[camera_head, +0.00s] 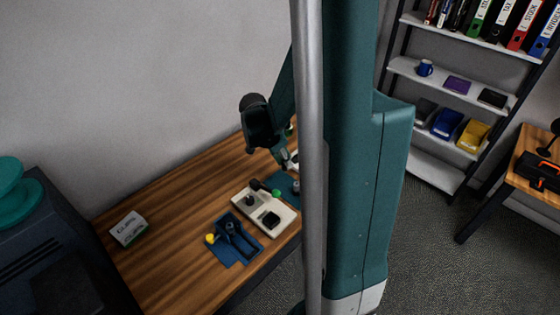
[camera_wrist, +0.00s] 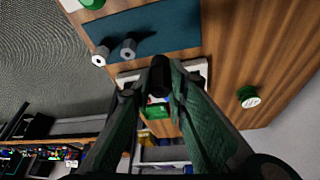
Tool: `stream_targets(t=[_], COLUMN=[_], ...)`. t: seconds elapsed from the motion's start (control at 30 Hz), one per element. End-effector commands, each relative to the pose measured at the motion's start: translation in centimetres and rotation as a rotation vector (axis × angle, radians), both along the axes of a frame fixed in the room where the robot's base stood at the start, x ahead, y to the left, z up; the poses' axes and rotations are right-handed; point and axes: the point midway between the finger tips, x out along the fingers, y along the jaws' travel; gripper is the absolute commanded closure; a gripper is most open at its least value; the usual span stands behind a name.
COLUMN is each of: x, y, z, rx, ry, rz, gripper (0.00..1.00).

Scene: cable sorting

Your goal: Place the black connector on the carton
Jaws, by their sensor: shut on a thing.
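My gripper (camera_wrist: 156,84) is shut on a dark, rounded piece, the black connector (camera_wrist: 160,70), which shows between the fingertips in the wrist view. In the head view my gripper (camera_head: 287,164) hangs above the table's far right part, and its held piece cannot be made out. A white carton with green lettering (camera_head: 128,229) sits on the left of the table, well apart from my gripper. In the wrist view a white object (camera_wrist: 127,78) shows partly hidden behind the fingers; I cannot tell what it is.
A pale tray (camera_head: 240,192) with dark parts and a green-ended piece lies mid-table. A blue mat (camera_head: 222,251) with a dark blue fixture is in front. Another blue mat (camera_wrist: 180,30) holds two grey cylinders. A green round piece (camera_wrist: 248,97) stands nearby. The wood between carton and tray is clear.

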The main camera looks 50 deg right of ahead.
Motion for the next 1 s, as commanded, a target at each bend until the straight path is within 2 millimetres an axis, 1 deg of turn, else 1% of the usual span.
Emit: stream_targets(t=[0.37, 0.57, 0.77, 1.0], x=[0.1, 1.1, 3.5, 7.4], y=[0.1, 0.9, 2.8, 6.6], z=[0.0, 0.3, 1.1, 2.3], rx=[0.000, 0.000, 0.000, 0.000], ry=[0.000, 0.000, 0.000, 0.000], rz=[0.002, 0.021, 0.063, 0.139], gripper=[0.96, 0.96, 0.96, 0.96])
